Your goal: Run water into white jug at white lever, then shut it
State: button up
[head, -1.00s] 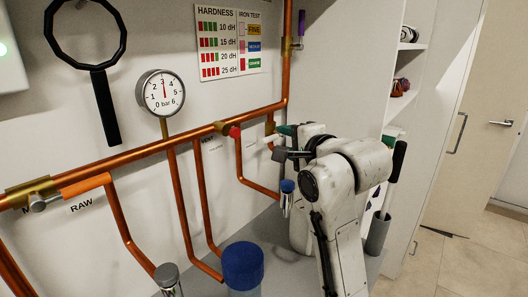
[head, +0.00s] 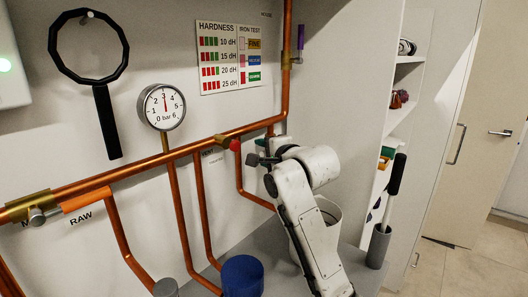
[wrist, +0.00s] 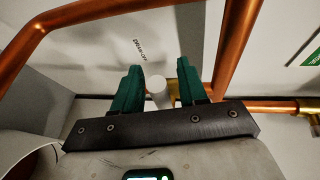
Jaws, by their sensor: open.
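The white lever (wrist: 158,92) shows in the wrist view as a pale rounded stub between my two green fingers. My gripper (wrist: 159,72) is open, with one finger on each side of the lever and a small gap visible beside it. Whether water runs cannot be seen.
Copper pipes (head: 190,150) cross the wall. An orange lever (head: 86,199), a red lever (head: 235,145) and a purple lever (head: 301,37) sit on them. A blue-topped vessel (head: 242,272) stands at the front. A grey holder (head: 378,246) stands right of my arm.

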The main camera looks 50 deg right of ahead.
jog(key=shift+c, duration=0.2)
grip_shut()
dwell(0.5)
